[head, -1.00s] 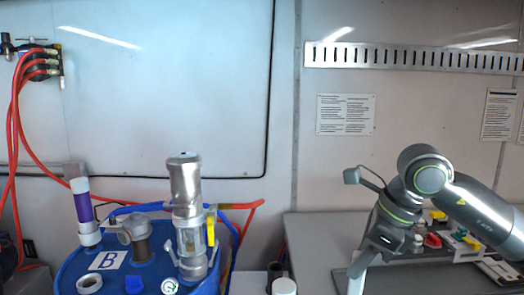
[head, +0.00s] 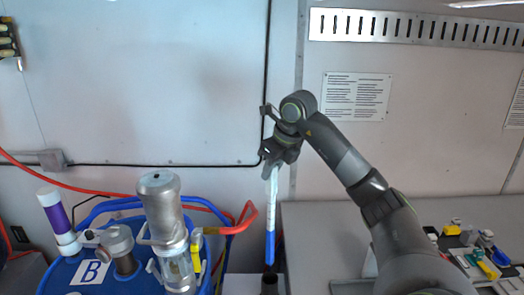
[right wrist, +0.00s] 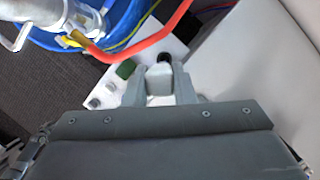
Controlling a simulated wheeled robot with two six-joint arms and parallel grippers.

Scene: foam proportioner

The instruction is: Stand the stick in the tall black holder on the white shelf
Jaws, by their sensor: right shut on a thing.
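The stick (head: 271,215), white above and blue at its lower end, hangs about upright in the head view. My right gripper (head: 271,167) is shut on its top end. In the right wrist view my gripper's fingers (right wrist: 160,88) have the stick's white end (right wrist: 159,80) between them. The tall black holder (head: 269,285) stands at the bottom edge of the head view, directly below the stick. The stick's blue tip appears at or just above the holder's rim; I cannot tell whether it is inside. The white shelf (head: 240,285) shows beside the holder. My left gripper is not in view.
A blue drum (head: 135,272) with metal fittings and a red hose (head: 238,222) stands left of the shelf. A grey bench (head: 325,235) lies to the right, with several small coloured items at its far right. In the right wrist view a green round thing (right wrist: 125,69) is near the fingers.

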